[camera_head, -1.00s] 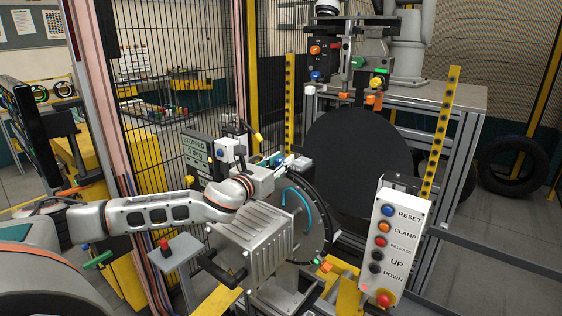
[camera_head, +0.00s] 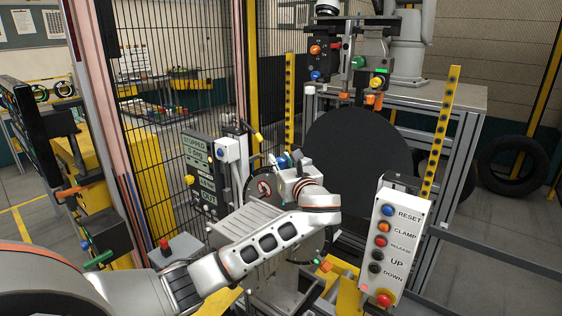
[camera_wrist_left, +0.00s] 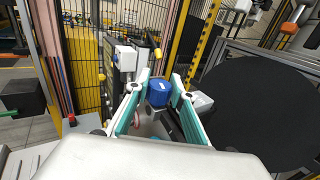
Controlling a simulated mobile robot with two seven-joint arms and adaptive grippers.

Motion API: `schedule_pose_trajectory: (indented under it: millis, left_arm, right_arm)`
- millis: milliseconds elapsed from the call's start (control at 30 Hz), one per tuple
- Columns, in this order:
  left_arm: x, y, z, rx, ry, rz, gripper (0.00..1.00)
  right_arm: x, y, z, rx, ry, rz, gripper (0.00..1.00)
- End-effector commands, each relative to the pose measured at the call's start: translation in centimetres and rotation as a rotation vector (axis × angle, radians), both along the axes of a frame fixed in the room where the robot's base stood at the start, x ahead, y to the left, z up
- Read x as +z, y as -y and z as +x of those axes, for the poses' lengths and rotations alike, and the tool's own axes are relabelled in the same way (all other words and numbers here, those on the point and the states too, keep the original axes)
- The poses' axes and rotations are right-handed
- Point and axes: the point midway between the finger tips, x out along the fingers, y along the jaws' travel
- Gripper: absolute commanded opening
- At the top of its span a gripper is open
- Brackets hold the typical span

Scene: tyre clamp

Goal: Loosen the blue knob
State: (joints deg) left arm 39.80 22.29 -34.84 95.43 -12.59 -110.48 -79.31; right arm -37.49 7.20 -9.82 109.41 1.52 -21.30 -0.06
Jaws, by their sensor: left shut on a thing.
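The blue knob (camera_wrist_left: 159,92) sits between the fingertips of my left gripper (camera_wrist_left: 160,84) in the left wrist view, and the gripper is shut on it. In the head view the blue knob (camera_head: 282,162) shows as a small blue patch beside my left gripper (camera_head: 291,167), at the top of the clamp unit with the ribbed grey housing (camera_head: 247,222). My left forearm hides much of that unit. My right gripper is in neither view.
A large black disc (camera_head: 355,150) stands just behind and right of the knob. A push-button box (camera_head: 393,245) stands at the right front. A dark labelled panel (camera_head: 203,165) and a mesh fence are at the left. A tyre (camera_head: 514,165) leans at the far right.

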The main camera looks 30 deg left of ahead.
Motion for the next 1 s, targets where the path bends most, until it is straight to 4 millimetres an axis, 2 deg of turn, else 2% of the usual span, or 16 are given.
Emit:
schedule_pose_trajectory:
  millis: [200, 500, 1000]
  left_arm:
    - [0.02, 0.16, 0.11, 0.185, -0.001, -0.002, 0.01]
    - [0.12, 0.04, 0.07, 0.351, 0.001, 0.0, 0.01]
    - [0.26, -0.14, 0.0, 0.431, 0.005, 0.003, 0.01]
  right_arm:
    - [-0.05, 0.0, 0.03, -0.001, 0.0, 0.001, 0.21]
    - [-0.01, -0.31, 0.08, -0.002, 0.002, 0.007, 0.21]
    - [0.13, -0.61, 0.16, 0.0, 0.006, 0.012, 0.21]
